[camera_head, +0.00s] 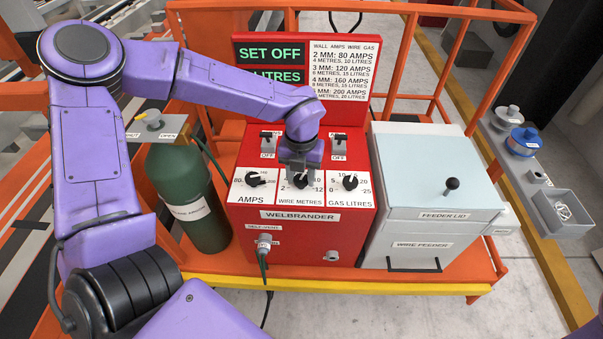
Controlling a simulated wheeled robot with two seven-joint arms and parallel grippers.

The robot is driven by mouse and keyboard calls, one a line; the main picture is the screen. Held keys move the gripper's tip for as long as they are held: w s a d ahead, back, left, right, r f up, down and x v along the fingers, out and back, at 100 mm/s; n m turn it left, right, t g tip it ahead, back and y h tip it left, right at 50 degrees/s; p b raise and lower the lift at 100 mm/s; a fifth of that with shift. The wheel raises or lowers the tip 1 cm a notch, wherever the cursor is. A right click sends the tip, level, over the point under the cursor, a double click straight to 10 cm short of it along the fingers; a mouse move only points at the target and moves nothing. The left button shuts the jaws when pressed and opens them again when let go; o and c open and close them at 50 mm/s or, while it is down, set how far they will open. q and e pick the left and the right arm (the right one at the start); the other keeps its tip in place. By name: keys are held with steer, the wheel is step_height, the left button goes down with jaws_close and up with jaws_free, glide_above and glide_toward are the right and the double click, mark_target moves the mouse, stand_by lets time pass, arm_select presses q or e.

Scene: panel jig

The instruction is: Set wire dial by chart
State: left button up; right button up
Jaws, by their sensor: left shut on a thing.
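The red welder box (297,244), labelled WELBRANDER, has three black dials on its sloped white panel. The wire metres dial (299,182) is the middle one. My left gripper (299,176) comes down over it from above and is shut on its knob, hiding much of the dial and its scale. The amps dial (255,179) is to its left and the gas litres dial (350,182) to its right. The chart (342,70) behind lists wall, amps, wire and gas values. The green-lit display (270,64) reads SET OFF and LITRES. My right gripper is not in view.
Two switches (339,143) marked OFF sit above the dials. A pale wire feeder (425,225) with a black-knobbed lid stands right of the welder. A green gas bottle (195,200) stands left. Orange rails (450,12) surround the back, and a grey shelf (520,165) holds small parts.

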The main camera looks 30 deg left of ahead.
mark_target(301, 178)
arm_select(q)
steer(key=m+p, duration=0.3)
steer(key=m, duration=0.1)
steer(key=shift+r, duration=0.15)
steer(key=shift+m+p, duration=1.15)
steer(key=shift+m, duration=0.65)
steer(key=o, duration=1)
steer(key=shift+o, duration=0.2)
step_height(301, 178, up, 10)
steer(key=b, duration=0.2)
steer(key=shift+r, duration=0.15)
